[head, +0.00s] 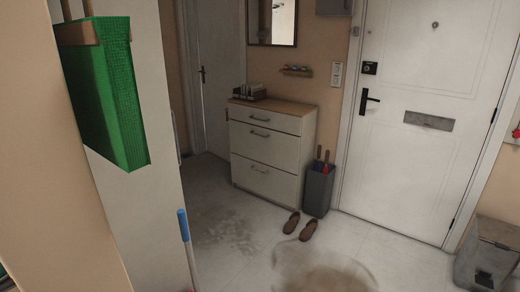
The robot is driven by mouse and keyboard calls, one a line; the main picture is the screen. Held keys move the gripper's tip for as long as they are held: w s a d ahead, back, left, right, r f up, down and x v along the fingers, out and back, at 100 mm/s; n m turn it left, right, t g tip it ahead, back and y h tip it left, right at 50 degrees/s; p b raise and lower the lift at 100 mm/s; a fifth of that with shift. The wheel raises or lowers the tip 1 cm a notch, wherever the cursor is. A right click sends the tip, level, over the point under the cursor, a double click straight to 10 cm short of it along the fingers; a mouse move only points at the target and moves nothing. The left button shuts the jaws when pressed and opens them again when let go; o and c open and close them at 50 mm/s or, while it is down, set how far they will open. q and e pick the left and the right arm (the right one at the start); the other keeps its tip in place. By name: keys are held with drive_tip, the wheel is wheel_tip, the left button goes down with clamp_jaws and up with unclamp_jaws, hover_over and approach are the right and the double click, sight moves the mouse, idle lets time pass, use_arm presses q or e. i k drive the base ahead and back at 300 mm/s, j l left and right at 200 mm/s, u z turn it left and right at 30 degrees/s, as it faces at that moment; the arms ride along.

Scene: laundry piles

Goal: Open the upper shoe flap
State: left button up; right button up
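A white shoe cabinet (272,152) with a light wood top stands against the back wall, left of the white door. Its front has a shallow top drawer (258,119) and two larger flaps below it. The upper flap (262,145) looks shut and has a dark handle (260,134) near its top edge. The lower flap (264,181) also looks shut and has its own handle. Neither of my grippers shows in the head view.
A grey umbrella stand (318,190) is close by the cabinet's right side. Brown slippers (300,226) lie on the floor before it. A wall edge and a hanging green bag (105,95) block the left. A grey bin (488,255) stands right. A blue-handled stick (185,235) leans front left.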

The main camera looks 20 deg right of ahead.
sight(280, 151)
drive_tip(key=i+l+z, duration=0.45)
drive_tip(key=l, duration=0.35)
drive_tip(key=i+l+z, duration=0.5)
drive_tip(key=i, duration=0.25)
drive_tip(key=i+l+z, duration=0.45)
drive_tip(key=i, duration=0.25)
drive_tip(key=i+j+u, duration=0.2)
drive_tip(key=i+u, duration=1)
drive_tip(key=i+l+u, duration=0.25)
drive_tip(key=i+u, duration=0.2)
drive_tip(key=k, duration=0.05)
